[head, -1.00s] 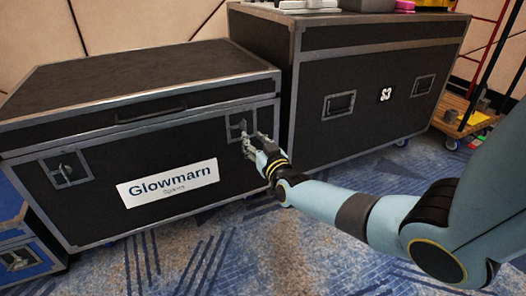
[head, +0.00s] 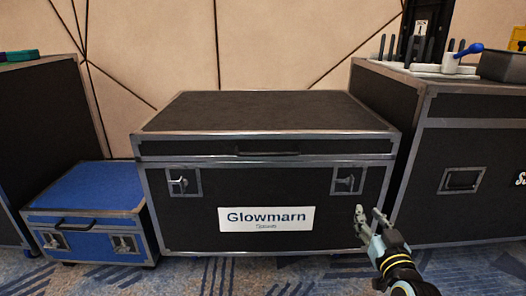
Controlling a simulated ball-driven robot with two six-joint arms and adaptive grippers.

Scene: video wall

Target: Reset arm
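My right gripper (head: 368,222) shows at the lower right of the head view, in front of the right part of the black Glowmarn case (head: 200,222). Its fingers point up and to the left, and they look parted with nothing between them. The gripper is below the case's right latch (head: 347,181) and apart from it. The left latch (head: 183,182) is also in view. The case's lid (head: 270,112) is down. My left gripper is not in view.
A small blue case (head: 88,190) stands on the carpet at the left, beside a tall black case (head: 38,130). Another large black case (head: 455,150) stands at the right with a tool rack (head: 430,68) on top. Patterned carpet (head: 230,278) is clear in front.

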